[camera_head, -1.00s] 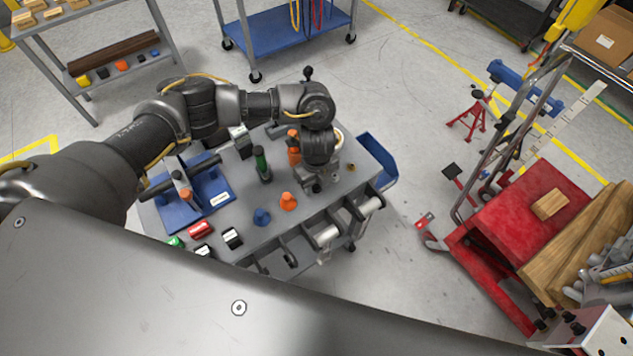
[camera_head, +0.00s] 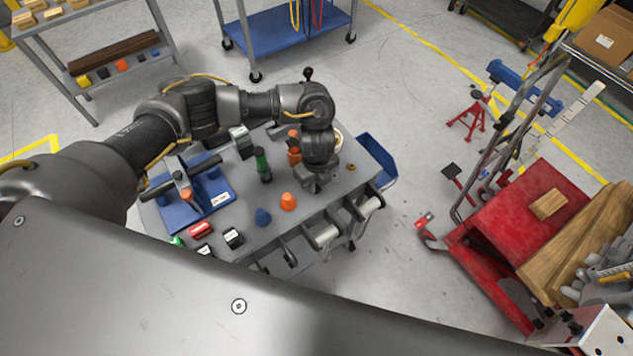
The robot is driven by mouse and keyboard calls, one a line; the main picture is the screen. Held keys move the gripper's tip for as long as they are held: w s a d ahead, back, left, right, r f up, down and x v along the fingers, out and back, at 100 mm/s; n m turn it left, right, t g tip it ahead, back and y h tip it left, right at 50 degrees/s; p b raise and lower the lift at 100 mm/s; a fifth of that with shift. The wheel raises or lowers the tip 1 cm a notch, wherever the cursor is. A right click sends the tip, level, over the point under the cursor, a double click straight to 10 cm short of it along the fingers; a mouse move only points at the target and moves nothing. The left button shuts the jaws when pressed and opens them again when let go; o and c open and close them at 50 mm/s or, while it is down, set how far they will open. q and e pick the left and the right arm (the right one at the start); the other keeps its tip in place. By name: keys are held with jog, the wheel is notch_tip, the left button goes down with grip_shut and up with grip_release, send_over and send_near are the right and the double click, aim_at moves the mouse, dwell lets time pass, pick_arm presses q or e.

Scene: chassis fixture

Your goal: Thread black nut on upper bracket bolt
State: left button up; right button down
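The blue chassis fixture (camera_head: 214,209) lies at the left of the grey workbench top (camera_head: 330,205), with black bars and an upright orange-and-grey part on it. I cannot make out the upper bracket bolt at this size. My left arm reaches in from the left over the bench. My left gripper (camera_head: 318,184) points down at the bench's right part, clear of the fixture. Its fingers are small and dark, so I cannot tell whether they are open or hold anything. I cannot pick out the black nut. My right gripper does not show.
A green-and-black bottle-like item (camera_head: 263,164), an orange piece (camera_head: 288,201) and a blue piece (camera_head: 263,216) stand between gripper and fixture. A brass-coloured ring (camera_head: 351,167) lies right of the gripper. A blue bin (camera_head: 377,160) hangs at the bench's right edge.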

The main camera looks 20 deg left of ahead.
pick_arm(q)
grip_shut()
notch_tip(320, 180, up, 3)
jog(key=p, duration=0.2)
jog(key=shift+f+p, duration=0.15)
jog(key=shift+p, duration=0.15)
jog(key=shift+f, duration=0.1)
